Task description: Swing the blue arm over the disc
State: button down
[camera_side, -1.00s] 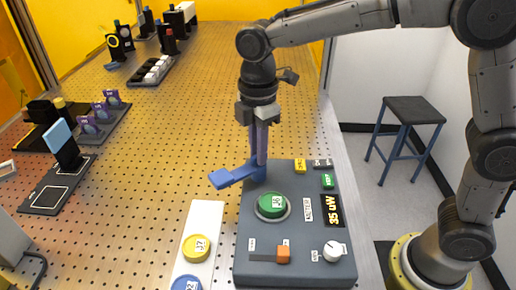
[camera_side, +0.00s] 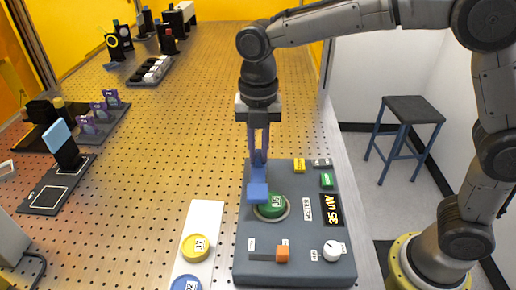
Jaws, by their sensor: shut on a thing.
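The blue arm (camera_side: 257,192) is on the grey instrument box and points toward the camera. Its wide end covers the upper left part of the green disc (camera_side: 270,207), which sits in a round seat on the box. My gripper (camera_side: 259,157) points down at the back of the box, with its long fingers shut on the blue arm near its pivot end. The fingers hide part of that end. I cannot tell the exact gap between the arm and the disc.
The grey box (camera_side: 300,262) also carries an orange slider (camera_side: 282,254), a white knob (camera_side: 332,250) and a display (camera_side: 333,210) reading 35 uW. A white strip (camera_side: 206,215) with yellow (camera_side: 195,247) and blue (camera_side: 186,284) discs lies to the left.

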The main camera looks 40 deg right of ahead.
jog(key=shift+r+n, duration=0.15)
jog(key=shift+n, duration=1.45)
jog(key=c, duration=0.9)
grip_release()
jog(key=shift+o, duration=0.2)
notch_tip(320, 180, up, 14)
